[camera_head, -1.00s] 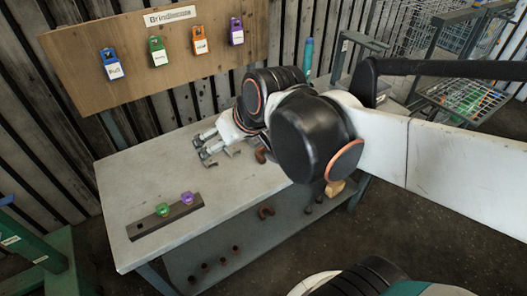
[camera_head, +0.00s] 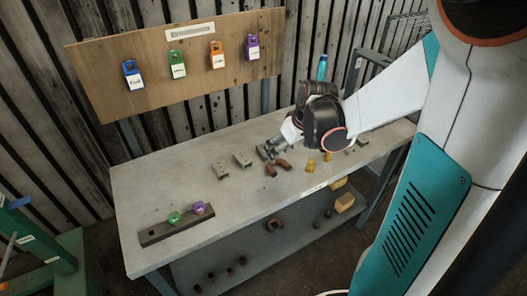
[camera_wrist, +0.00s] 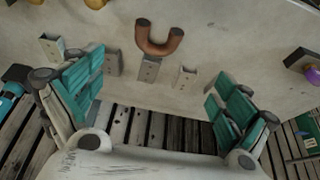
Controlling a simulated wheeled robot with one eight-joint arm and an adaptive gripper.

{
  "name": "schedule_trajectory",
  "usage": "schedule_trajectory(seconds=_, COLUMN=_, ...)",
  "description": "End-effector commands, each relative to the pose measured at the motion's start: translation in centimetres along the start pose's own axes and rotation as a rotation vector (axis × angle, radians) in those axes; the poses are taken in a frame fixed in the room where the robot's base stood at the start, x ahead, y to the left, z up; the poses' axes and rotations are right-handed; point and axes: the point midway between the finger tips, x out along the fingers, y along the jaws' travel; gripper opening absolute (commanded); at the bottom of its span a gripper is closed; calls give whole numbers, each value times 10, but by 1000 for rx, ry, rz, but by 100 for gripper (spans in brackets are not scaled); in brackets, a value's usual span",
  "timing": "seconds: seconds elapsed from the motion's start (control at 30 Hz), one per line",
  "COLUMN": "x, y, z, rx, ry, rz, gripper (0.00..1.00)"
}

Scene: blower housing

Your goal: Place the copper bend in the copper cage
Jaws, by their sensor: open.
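The copper bend is a brown U-shaped pipe (camera_wrist: 150,45) in the upper middle of the wrist view, lying on the bench. In the head view it shows as copper-brown ends (camera_head: 284,163) just below my gripper (camera_head: 271,150). In the wrist view my gripper (camera_wrist: 156,76) is open, its teal fingers wide apart with nothing between them touching. The bend lies beyond the fingertips, beside a small grey bracket (camera_wrist: 149,70). A wire mesh cage (camera_head: 405,33) shows partly at the upper right of the head view; I cannot tell whether it is the copper cage.
Grey brackets (camera_head: 243,159) stand left of my gripper, brass pieces (camera_head: 310,166) right. A dark bar (camera_head: 156,236) holds green and purple locks. A lower shelf (camera_head: 240,262) carries more copper pieces. A board (camera_head: 100,95) with coloured tags stands behind.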

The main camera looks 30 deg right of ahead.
Motion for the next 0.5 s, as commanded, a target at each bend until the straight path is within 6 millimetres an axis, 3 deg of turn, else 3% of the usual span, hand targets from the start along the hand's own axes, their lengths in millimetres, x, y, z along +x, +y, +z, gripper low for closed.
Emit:
schedule_trajectory(seconds=0.3, x=58, y=0, z=1, rx=-2, ry=0, rz=0, gripper=95)
schedule_trajectory(seconds=0.5, x=79, y=0, z=0, rx=-1, ry=1, rz=0, gripper=95)
